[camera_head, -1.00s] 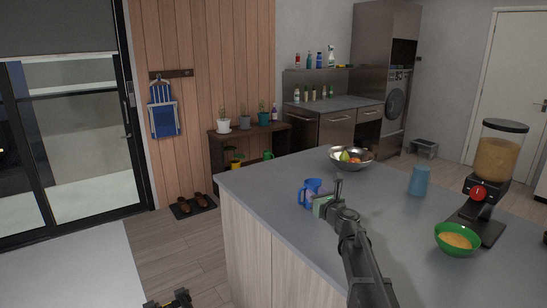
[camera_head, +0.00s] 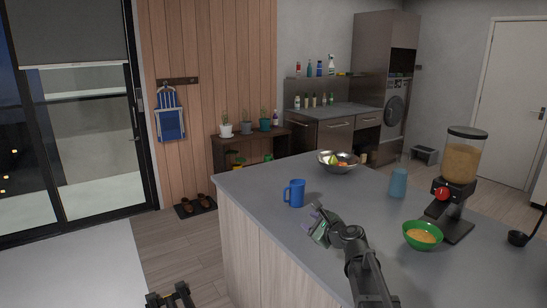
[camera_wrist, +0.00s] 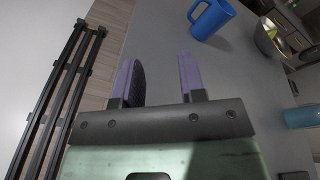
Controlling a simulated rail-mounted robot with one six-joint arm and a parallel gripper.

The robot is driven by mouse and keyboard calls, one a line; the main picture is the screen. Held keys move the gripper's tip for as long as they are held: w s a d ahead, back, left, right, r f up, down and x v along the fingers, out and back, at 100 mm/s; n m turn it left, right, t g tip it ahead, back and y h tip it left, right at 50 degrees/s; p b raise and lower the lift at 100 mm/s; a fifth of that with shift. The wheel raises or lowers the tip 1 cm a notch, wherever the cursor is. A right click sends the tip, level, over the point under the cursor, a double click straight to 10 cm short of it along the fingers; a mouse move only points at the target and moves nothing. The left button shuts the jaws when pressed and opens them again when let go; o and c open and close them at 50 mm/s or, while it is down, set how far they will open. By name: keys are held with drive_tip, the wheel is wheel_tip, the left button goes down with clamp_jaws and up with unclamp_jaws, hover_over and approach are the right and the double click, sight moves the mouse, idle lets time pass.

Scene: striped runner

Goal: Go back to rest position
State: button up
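My gripper (camera_head: 318,218) is over the left part of the grey island counter (camera_head: 262,188). In the wrist view its two purple fingers (camera_wrist: 158,80) stand apart with nothing between them. A blue mug (camera_head: 294,193) stands upright on the counter just beyond the gripper. The mug also shows at the top of the wrist view (camera_wrist: 212,17), clear of the fingers.
A metal fruit bowl (camera_head: 337,168), a light blue cup (camera_head: 398,183), a green bowl of orange food (camera_head: 422,236) and a dispenser (camera_head: 457,180) stand on the counter. A black ladle (camera_head: 518,238) is at the right. The counter's near left area is clear.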

drive_tip(key=s+a+f+n+g+h, duration=0.2)
drive_tip(key=s+f+n+g, duration=0.55)
drive_tip(key=s+n, duration=0.55)
drive_tip(key=s+d+f+n+g+h+b, duration=0.1)
drive_tip(key=s+d+f+n+g+h, duration=0.15)
drive_tip(key=s+d+f+n, duration=0.4)
drive_tip(key=s+d+f+n+g+h+b, duration=0.1)
drive_tip(key=s+n+g+h, duration=0.2)
drive_tip(key=s, duration=0.6)
wheel_tip(320, 180, down, 9)
drive_tip(key=s+b, duration=0.2)
drive_tip(key=b, duration=0.7)
wheel_tip(320, 180, up, 14)
drive_tip(key=p, duration=1.4)
drive_tip(key=shift+f+h, duration=0.15)
drive_tip(key=shift+h, duration=0.3)
drive_tip(key=shift+a, duration=0.1)
